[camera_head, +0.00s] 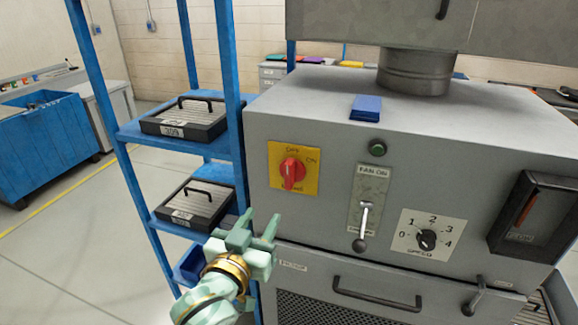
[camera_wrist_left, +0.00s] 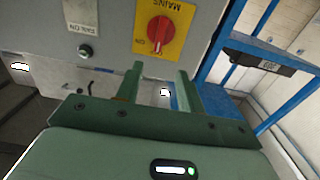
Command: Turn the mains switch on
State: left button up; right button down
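The mains switch is a red rotary knob (camera_head: 292,173) on a yellow plate (camera_head: 275,182) at the left of the grey machine's front. Its grip bar stands about upright, and the "ON" label is at the plate's upper right. My left gripper (camera_head: 258,230) is below and a little left of the knob, apart from it. Its two fingers are spread with nothing between them. In the left wrist view the picture is upside down; the red knob (camera_wrist_left: 158,32) shows beyond the open fingertips (camera_wrist_left: 158,80). My right gripper is not in view.
Right of the switch are a lever (camera_head: 363,222) on a grey plate, a green button (camera_head: 377,149) and a numbered dial (camera_head: 427,240). A drawer handle (camera_head: 377,293) sticks out below. A blue shelf rack (camera_head: 230,100) with black-framed trays stands close on the left.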

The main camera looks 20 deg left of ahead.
aim_at(288, 175)
pick_arm(q)
jog(key=w, duration=1)
jog(key=w+b, duration=0.1)
jog(key=w, duration=0.5)
jog(key=shift+w+d, duration=0.1)
jog(key=shift+d, duration=0.2)
grip_shut()
